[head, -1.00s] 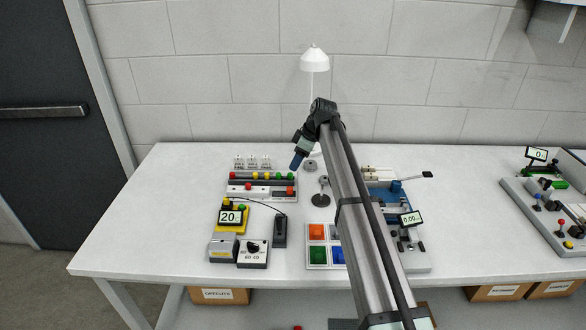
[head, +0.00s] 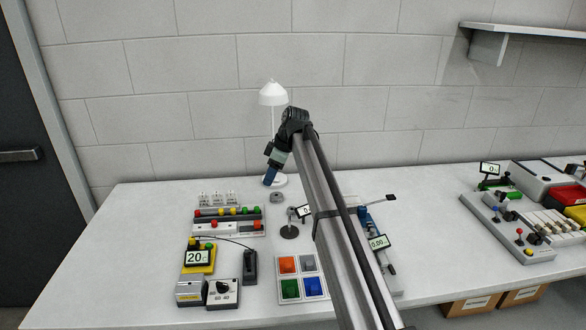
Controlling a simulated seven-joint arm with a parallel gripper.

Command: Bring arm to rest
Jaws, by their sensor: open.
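My arm (head: 335,235) reaches up from the bottom of the head view over the white table. My gripper (head: 270,179) is at its far end, pointing down and to the left. It is in the air in front of the white lamp (head: 273,95), above the back part of the table. It is open and I see nothing held in it. The fingertips are small and dark in this view. The arm hides part of the blue device with a display (head: 378,243) on its right.
On the left are a rack with coloured knobs (head: 228,228), a yellow unit reading 20 (head: 198,258), a dial box (head: 223,293) and a black pendant (head: 250,267). A tray with coloured compartments (head: 301,264) lies near the arm. More devices (head: 510,232) stand at right. A shelf (head: 530,32) hangs above.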

